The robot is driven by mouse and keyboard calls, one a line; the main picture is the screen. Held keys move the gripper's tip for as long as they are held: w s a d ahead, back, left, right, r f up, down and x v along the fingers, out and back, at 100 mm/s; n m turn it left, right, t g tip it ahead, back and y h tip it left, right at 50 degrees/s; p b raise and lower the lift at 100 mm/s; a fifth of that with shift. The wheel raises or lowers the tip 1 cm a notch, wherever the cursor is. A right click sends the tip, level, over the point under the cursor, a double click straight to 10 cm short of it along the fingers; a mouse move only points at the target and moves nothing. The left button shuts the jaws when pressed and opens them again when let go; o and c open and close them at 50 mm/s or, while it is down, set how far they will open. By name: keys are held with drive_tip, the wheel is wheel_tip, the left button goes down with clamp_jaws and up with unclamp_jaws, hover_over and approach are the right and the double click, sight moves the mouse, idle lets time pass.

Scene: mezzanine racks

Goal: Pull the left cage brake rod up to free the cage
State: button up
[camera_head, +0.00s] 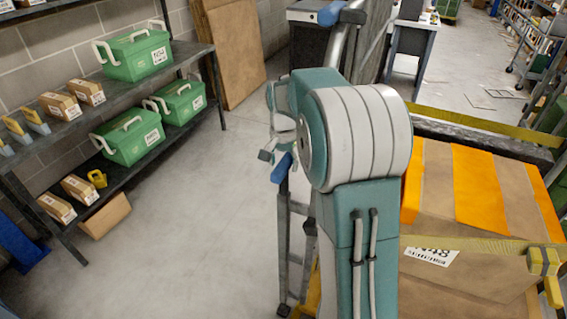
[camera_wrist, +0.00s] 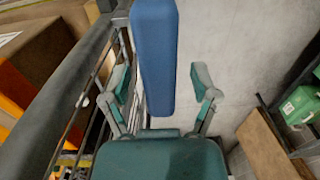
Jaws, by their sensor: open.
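The blue grip of the brake rod (camera_wrist: 155,50) stands between the two fingers of my gripper (camera_wrist: 161,84) in the wrist view. Gaps show on both sides, so the fingers are open and apart from it. In the head view the lower end of a blue bar (camera_head: 282,168) shows just below my gripper (camera_head: 274,134), partly hidden by my arm. The cage (camera_wrist: 62,92) shows as a thick grey rail with thin bars, left of the grip in the wrist view. Its grey posts (camera_head: 284,240) stand beside my arm in the head view. The rod's lower part is hidden.
A strapped carton with orange stripes (camera_head: 475,200) stands close on the right. A shelf rack (camera_head: 75,130) with green boxes (camera_head: 137,53) and small cartons lines the left wall. Brown boards (camera_head: 230,50) lean at the back. The floor (camera_head: 200,220) between rack and cage is clear.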

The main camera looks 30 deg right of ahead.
clamp_jaws()
drive_tip(key=shift+r, duration=3.05)
unclamp_jaws()
drive_tip(key=shift+f, duration=0.1)
